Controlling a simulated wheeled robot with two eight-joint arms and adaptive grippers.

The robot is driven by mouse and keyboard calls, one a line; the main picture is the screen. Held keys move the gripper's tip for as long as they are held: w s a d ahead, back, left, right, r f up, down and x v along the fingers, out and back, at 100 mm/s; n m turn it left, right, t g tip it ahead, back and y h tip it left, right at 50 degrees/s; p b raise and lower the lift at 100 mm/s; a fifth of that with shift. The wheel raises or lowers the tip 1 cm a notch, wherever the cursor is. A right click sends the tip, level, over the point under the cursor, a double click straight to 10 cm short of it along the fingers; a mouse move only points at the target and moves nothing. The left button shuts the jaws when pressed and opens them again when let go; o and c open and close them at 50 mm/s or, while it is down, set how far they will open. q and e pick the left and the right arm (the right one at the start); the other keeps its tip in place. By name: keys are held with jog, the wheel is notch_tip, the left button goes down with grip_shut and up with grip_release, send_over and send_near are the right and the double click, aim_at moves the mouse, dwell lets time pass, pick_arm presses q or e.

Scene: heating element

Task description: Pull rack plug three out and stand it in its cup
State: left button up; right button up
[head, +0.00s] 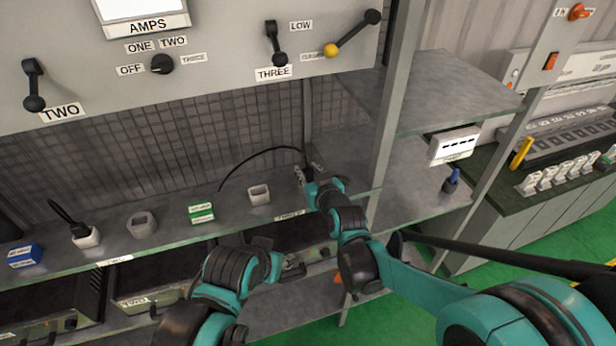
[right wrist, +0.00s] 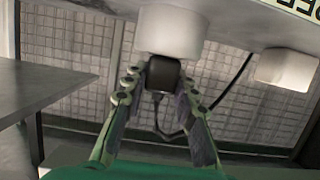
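Plug three, a black plug with a black cable (right wrist: 162,76), sits end-on against a white holder (right wrist: 168,32) in the right wrist view; how deep it sits is hidden. My right gripper (right wrist: 161,82) has its fingertips close against both sides of the plug, just at the holder's edge. In the head view my right gripper (head: 308,176) is at the back shelf, hiding the plug and holder. A white cup (head: 260,195) stands left of it, apparently empty, also in the right wrist view (right wrist: 287,68). My left gripper (head: 291,266) is low before the shelf, its fingers unclear.
The shelf's front edge bears a THREE label (head: 289,215). A green-and-white block (head: 201,212), a grey cup (head: 143,223), a white cup with a black plug (head: 86,238) and a blue block (head: 25,255) stand leftward. A grey post (head: 392,110) rises right of the right gripper.

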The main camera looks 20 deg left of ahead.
aim_at(312, 171)
grip_shut()
jog(key=shift+r, duration=0.45)
jog(key=r, duration=0.2)
jog(key=d+r, duration=0.1)
jog(key=shift+s+r, duration=0.1)
jog(key=shift+r, duration=0.3)
jog(key=s+d+r, duration=0.1)
jog(key=d+r, duration=0.2)
jog(key=d, duration=0.2)
jog(key=s+d+r+p, duration=0.1)
jog(key=s+d+r, duration=0.1)
jog(key=d, duration=0.3)
jog(key=shift+s+r, duration=0.25)
jog(key=shift+r, duration=0.4)
jog(key=shift+w, duration=0.1)
